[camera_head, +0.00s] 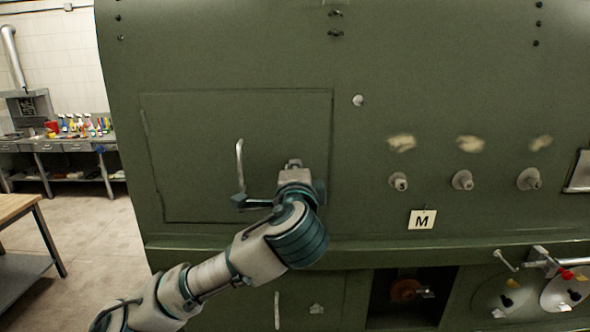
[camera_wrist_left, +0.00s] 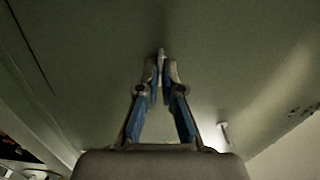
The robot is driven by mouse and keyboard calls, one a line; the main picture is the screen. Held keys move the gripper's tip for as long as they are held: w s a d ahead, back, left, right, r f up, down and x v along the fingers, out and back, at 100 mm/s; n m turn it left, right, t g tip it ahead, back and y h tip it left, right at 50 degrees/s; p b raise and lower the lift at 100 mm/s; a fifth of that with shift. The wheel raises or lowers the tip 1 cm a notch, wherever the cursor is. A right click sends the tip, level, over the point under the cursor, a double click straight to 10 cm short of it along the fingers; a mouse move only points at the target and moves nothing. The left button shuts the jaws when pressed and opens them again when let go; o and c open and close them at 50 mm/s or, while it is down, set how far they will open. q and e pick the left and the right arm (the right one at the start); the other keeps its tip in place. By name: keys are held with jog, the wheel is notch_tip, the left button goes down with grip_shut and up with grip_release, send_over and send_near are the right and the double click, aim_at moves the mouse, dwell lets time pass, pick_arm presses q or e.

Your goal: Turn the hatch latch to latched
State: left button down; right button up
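The hatch (camera_head: 200,130) is a rectangular panel outlined in the green fuselage skin, flush with it, with a pale upright bar handle (camera_head: 239,160) on it. My left gripper (camera_head: 293,165) is at the hatch's right side, and the hand hides most of what is there. In the left wrist view my left gripper (camera_wrist_left: 161,80) has its blue-sided fingers drawn together around a small pale piece, which looks like the hatch latch (camera_wrist_left: 161,54). The latch's exact angle is hard to tell. My right gripper is in neither view.
Several grey knobs (camera_head: 462,180) and a card marked M (camera_head: 422,220) are to the right. A ledge (camera_head: 400,252) runs below the hatch, above a dark opening (camera_head: 385,310). A table (camera_head: 20,205) stands at the left, with floor between.

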pick_arm(q)
jog(key=shift+f+m, duration=0.35)
jog(key=shift+m, duration=0.15)
jog(key=c, duration=1.4)
grip_release()
jog(key=shift+o, duration=0.3)
jog(key=shift+w+d+r, duration=0.1)
jog(key=shift+w+d, duration=0.05)
jog(key=s, duration=1.1)
jog(key=shift+s, duration=0.4)
jog(key=shift+d, duration=0.1)
